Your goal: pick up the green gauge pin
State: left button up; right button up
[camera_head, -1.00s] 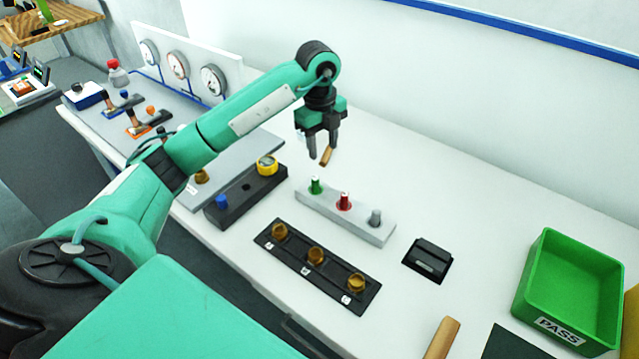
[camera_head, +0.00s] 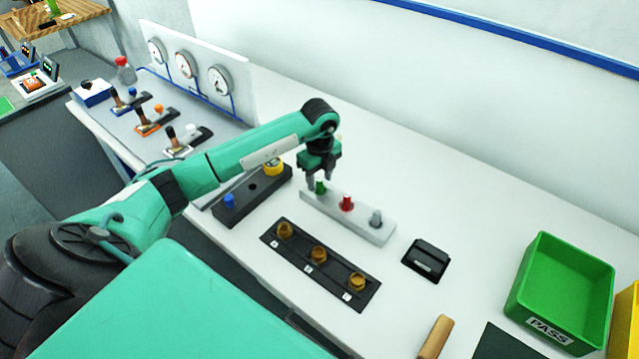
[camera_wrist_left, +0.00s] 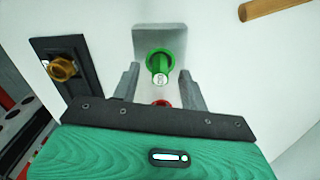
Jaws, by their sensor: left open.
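The green gauge pin (camera_head: 320,187) stands upright at the left end of a light grey block (camera_head: 362,222), with a red pin (camera_head: 346,203) and a grey pin (camera_head: 376,218) beside it. My left gripper (camera_head: 318,184) is open, right above the green pin and pointing down. In the left wrist view the green pin (camera_wrist_left: 160,66) shows ahead of and between the two spread fingers (camera_wrist_left: 156,85). The red pin (camera_wrist_left: 161,103) is partly hidden behind the gripper's edge there. I cannot tell whether the fingertips have reached down past the pin's top. My right gripper is not in view.
A black plate (camera_head: 300,252) with several brass-coloured sockets lies in front of the block. A dark holder (camera_head: 233,205) with a blue and a yellow piece is to the left. A black box (camera_head: 426,260) and a green PASS bin (camera_head: 545,263) are to the right.

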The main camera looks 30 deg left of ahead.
pick_arm(q)
jog(key=shift+f, duration=0.95)
jog(key=shift+c, duration=0.4)
grip_shut()
